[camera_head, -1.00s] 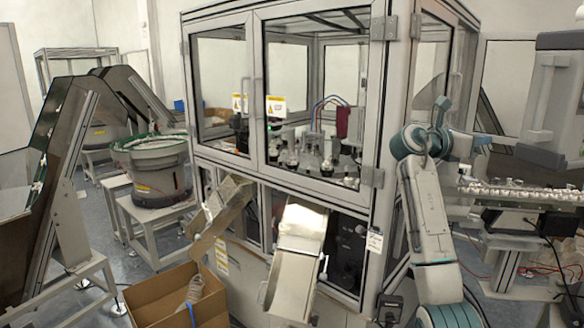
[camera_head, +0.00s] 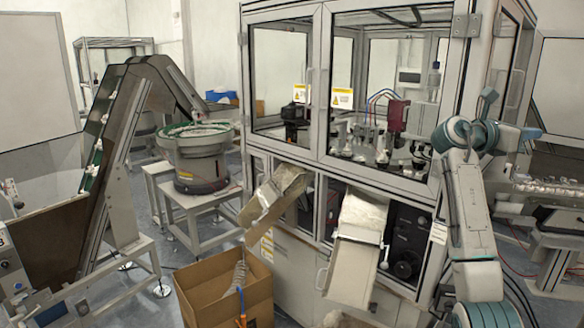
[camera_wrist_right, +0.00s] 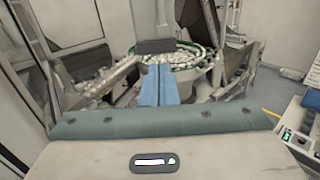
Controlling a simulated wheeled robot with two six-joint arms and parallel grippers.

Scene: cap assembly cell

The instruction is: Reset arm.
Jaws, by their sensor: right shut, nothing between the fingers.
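My right arm stands at the right of the head view, bent at its blue-grey elbow joint, in front of the machine's right side. In the right wrist view my right gripper (camera_wrist_right: 160,70) shows as two blue fingers pressed together, with nothing between them. A round bowl feeder full of pale parts (camera_wrist_right: 190,62) appears beyond the fingertips there, apart from them. My left arm's gripper is in neither view.
A glazed machine cabinet (camera_head: 325,100) fills the middle, with two metal chutes (camera_head: 355,250) below. An open cardboard box (camera_head: 205,300) stands before it. A bowl feeder (camera_head: 198,160) and inclined conveyor (camera_head: 122,150) are at left. Floor shows between them.

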